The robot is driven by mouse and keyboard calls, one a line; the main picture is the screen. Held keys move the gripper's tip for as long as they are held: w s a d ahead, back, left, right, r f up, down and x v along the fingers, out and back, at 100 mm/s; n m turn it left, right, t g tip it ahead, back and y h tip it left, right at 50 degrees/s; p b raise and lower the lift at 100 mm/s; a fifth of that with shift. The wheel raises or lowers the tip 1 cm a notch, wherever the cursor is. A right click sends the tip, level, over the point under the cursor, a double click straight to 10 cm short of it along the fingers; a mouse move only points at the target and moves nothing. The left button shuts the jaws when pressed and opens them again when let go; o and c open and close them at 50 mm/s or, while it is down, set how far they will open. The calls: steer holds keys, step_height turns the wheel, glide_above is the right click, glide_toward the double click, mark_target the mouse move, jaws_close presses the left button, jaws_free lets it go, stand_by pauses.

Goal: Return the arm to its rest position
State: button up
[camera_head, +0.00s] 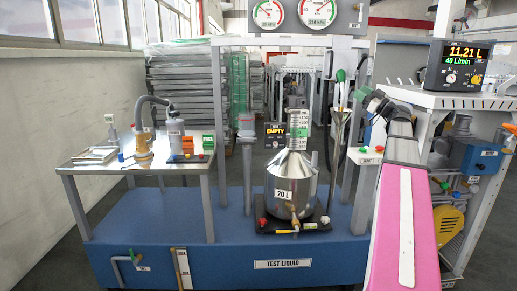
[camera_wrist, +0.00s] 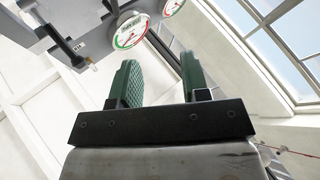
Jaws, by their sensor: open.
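My gripper (camera_head: 373,103) shows in the head view at the right of the middle, at the far end of my raised pink-covered arm (camera_head: 390,235). Its green fingers are small there and stand near the right edge of the frame with the funnel. In the wrist view my gripper (camera_wrist: 160,80) has two green ribbed fingers standing apart with nothing between them. Behind them the wrist view shows pale wall, windows and a gauge (camera_wrist: 131,31) high up, so the gripper points upward. The lower part of my arm runs out of the head view at the bottom.
A steel 20 L vessel (camera_head: 291,190) stands on the blue TEST LIQUID base (camera_head: 230,240). A side table (camera_head: 80,166) with bottles is at the left. A white shelf (camera_head: 470,101) with a digital meter (camera_head: 460,66) is close to the right of my arm.

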steer(key=s+a+f+m+g+h, duration=0.1)
steer(key=a+f+m+g+h, duration=0.15)
steer(key=a+f, duration=0.6)
steer(key=s+a+f+m+g+h, duration=0.1)
steer(key=a+f+m+g+h, duration=0.2)
steer(key=f, duration=1)
steer(key=s+a+f+m+g+h, duration=0.1)
steer(key=a+f+g, duration=0.2)
steer(key=a+f, duration=0.6)
steer(key=s+a+f+m+g+h, duration=0.1)
steer(key=s+f+m+g+h, duration=0.2)
steer(key=s+f, duration=0.8)
steer(key=s+a+f+m+g+h, duration=0.2)
steer(key=s+f+h, duration=0.5)
steer(key=f, duration=1.1)
steer(key=s+m+g, duration=0.1)
steer(key=s+g, duration=0.1)
steer(key=s, duration=0.2)
